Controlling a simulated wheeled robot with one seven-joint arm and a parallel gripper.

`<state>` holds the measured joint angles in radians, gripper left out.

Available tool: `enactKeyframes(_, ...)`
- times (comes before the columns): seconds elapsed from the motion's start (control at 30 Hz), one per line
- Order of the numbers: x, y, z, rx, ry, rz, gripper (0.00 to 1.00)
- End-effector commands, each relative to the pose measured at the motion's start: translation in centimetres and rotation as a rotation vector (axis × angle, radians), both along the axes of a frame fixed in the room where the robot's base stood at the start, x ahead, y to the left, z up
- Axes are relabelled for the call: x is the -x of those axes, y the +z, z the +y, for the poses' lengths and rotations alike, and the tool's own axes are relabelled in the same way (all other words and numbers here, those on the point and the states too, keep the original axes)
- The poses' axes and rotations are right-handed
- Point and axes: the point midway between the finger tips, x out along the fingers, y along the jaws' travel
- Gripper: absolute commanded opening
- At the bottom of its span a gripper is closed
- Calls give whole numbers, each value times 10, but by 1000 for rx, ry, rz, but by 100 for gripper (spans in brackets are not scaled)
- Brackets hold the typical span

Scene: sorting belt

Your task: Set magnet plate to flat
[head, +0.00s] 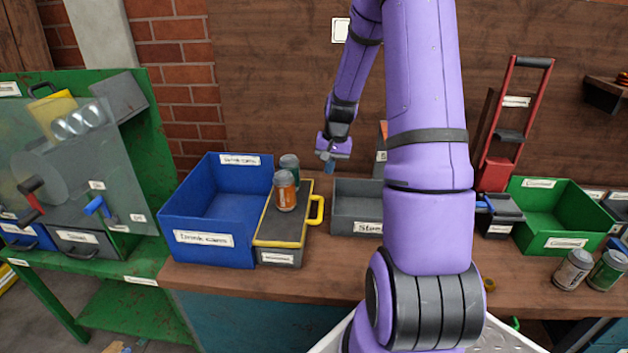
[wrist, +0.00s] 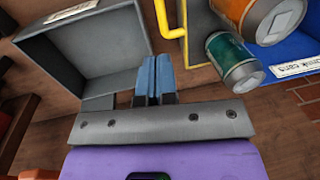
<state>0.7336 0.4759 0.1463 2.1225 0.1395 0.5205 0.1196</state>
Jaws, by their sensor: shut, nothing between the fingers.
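The likely magnet plate (head: 272,228) is a dark grey panel with yellow edges on a low labelled box, right of the blue bin. I cannot read the label or tell its exact tilt. Its yellow handle (head: 316,210) sticks out on the right and also shows in the wrist view (wrist: 161,18). An orange can (head: 285,192) stands on the panel; a teal can (head: 291,163) is just behind it. My gripper (head: 328,160) is shut and empty, above and behind the handle; its blue fingers show in the wrist view (wrist: 153,75), apart from the handle.
The blue bin (head: 200,239) stands left of the panel. A grey bin (head: 357,212) stands to its right, partly hidden by my arm. Further right are a green bin (head: 565,243), a red-framed lever device (head: 497,150) and two cans (head: 573,268). A green machine (head: 150,160) stands far left.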

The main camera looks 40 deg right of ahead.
Motion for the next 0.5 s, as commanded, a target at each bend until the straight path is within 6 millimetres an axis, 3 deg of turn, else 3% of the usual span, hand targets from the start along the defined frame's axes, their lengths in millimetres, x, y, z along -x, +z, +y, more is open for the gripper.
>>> enactKeyframes(0.5, -10, -91, 10, -4, 2, 2, 0)
